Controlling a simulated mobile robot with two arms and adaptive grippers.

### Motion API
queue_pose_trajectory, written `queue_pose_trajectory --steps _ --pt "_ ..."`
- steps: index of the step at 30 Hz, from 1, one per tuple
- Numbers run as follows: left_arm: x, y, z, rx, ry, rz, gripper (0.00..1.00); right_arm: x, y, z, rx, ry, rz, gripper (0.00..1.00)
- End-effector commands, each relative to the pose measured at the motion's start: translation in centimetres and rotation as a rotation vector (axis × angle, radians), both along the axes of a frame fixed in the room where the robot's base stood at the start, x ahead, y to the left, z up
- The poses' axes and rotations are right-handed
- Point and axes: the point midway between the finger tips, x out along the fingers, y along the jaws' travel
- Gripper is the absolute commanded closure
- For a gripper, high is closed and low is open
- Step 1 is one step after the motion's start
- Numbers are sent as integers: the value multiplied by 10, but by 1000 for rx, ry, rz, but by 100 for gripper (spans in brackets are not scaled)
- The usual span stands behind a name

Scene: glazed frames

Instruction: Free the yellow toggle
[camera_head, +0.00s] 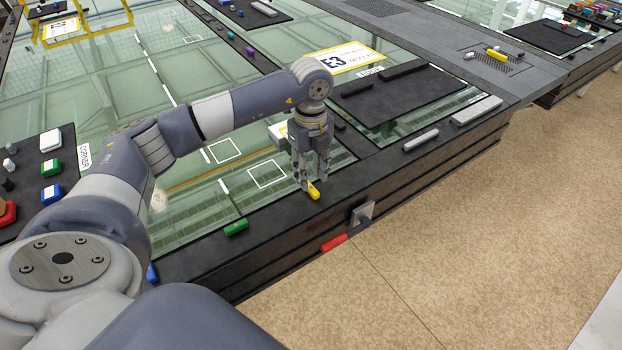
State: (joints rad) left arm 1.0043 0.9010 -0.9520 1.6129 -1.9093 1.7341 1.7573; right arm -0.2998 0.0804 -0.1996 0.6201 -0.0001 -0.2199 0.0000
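The yellow toggle (314,191) is a small piece on the dark front rail of the glazed frame, in the middle of the head view. My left gripper (310,181) points down over it, with its fingertips right beside the toggle. A gap shows between the fingers, but I cannot tell whether they touch the toggle or are shut on it. The fingers partly hide the toggle's far end. My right gripper is not in view.
A green piece (236,227) sits on the same rail to the left. A red-handled latch (334,242) hangs on the rail's front side. A grey bar (421,139) lies farther right. Another yellow block (496,54) lies far off. Open floor (450,230) is at right.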

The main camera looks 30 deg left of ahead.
Motion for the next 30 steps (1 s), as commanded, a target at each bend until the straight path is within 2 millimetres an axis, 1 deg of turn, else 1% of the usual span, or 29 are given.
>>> queue_pose_trajectory --steps 1,3,9,18,19,20,21,23,24,30 --pt "-1 0 -8 0 4 -1 66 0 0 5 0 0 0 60" --pt "-1 -1 -18 -1 4 -1 66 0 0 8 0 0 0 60" --pt "0 -1 -38 -2 1 -1 66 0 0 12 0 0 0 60" --pt "0 -1 -41 -1 -1 -2 66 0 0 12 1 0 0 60" --pt "0 -1 -41 -1 -1 -2 68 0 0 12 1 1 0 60" --pt "0 -1 -41 -1 -1 -2 75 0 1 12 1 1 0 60" --pt "0 -1 -41 -1 -1 -2 84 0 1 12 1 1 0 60" --pt "0 -1 -41 -1 -1 -2 98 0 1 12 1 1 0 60" --pt "0 -1 -41 -1 -1 -2 100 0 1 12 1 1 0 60" --pt "0 -1 -41 -1 -1 -4 100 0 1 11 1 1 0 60"
